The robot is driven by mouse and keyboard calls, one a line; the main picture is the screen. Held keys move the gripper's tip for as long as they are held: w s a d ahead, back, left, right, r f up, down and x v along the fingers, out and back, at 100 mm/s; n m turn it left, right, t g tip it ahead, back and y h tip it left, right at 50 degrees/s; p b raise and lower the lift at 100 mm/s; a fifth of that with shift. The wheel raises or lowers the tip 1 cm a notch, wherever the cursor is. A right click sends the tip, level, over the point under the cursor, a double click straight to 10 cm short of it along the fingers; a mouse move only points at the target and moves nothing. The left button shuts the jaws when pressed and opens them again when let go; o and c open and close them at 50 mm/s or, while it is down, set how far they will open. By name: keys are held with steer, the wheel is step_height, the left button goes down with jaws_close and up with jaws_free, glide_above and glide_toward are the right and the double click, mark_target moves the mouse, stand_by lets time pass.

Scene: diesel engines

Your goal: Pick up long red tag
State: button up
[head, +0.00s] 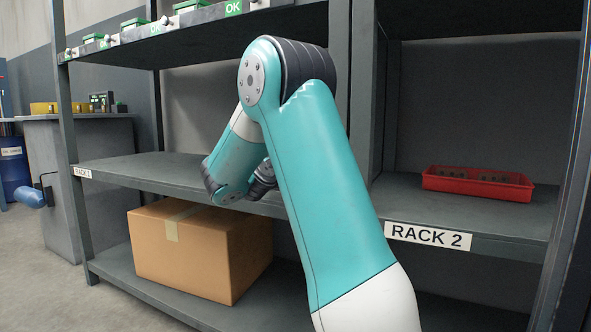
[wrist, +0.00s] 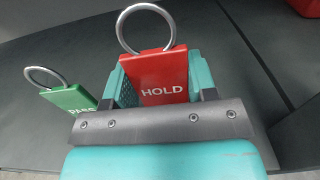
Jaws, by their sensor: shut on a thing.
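The long red tag (wrist: 161,73), marked HOLD and with a metal ring at its top, is in the wrist view. It sits between the two teal fingers of my gripper (wrist: 163,84), which is shut on it. The tag's lower end is hidden behind the gripper body. A green tag (wrist: 68,99) marked PASS, also with a ring, is just left of the gripper and partly hidden by it. In the head view, my arm hides the gripper's fingers and both tags.
The grey middle shelf (head: 125,172) is at rack 1. A red tray (head: 477,186) with small dark parts stands on rack 2, at right. A cardboard box (head: 200,250) is on the lower shelf. An upper shelf (head: 180,38) and rack posts bound the space.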

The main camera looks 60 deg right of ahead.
step_height(320, 180, up, 18)
steer(key=p, duration=1.1)
steer(key=shift+f, duration=0.2)
